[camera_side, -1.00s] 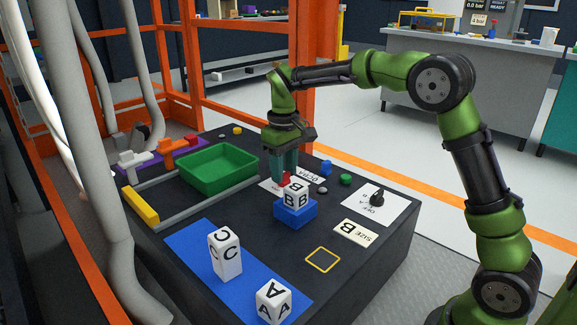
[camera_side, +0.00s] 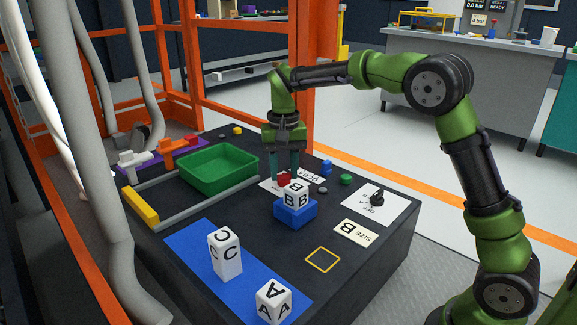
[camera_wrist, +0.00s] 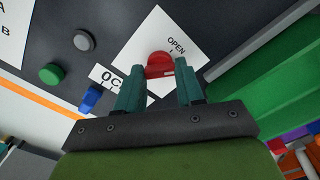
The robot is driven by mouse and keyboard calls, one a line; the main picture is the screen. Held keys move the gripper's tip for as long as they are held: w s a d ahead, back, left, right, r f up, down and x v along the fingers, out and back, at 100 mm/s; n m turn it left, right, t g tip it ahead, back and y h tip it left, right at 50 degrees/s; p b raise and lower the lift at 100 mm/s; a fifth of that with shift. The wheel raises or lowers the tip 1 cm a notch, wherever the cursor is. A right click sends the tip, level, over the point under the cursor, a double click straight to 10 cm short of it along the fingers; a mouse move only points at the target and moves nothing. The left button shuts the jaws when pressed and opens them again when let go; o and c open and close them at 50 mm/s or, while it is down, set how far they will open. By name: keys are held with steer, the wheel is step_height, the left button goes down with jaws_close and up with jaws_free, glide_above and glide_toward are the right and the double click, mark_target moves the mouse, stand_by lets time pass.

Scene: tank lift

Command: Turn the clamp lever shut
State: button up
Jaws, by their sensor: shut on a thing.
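The red clamp lever (camera_side: 284,178) stands on a white plate (camera_side: 268,184) behind the block marked B, which hides part of it. In the wrist view the lever (camera_wrist: 160,65) sits between my two teal fingertips, near the word OPEN on the white plate (camera_wrist: 150,36). My gripper (camera_side: 284,172) points straight down and is shut on the lever; it also shows in the wrist view (camera_wrist: 157,72). The other end of the plate's marking is hidden.
The block marked B (camera_side: 295,196) rests on a blue block (camera_side: 295,212) close in front of my gripper. A green tray (camera_side: 218,170) lies to the left. A black knob (camera_side: 377,198) stands at the right. Blocks C (camera_side: 225,255) and A (camera_side: 273,301) stand in front.

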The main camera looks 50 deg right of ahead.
mark_target(284, 173)
steer(key=m, duration=0.5)
steer(key=shift+m, duration=0.3)
steer(key=m, duration=0.4)
steer(key=shift+m, duration=0.4)
steer(key=o, duration=1)
steer(key=shift+o, duration=0.2)
steer(key=shift+r, duration=0.1)
step_height(284, 173, up, 17)
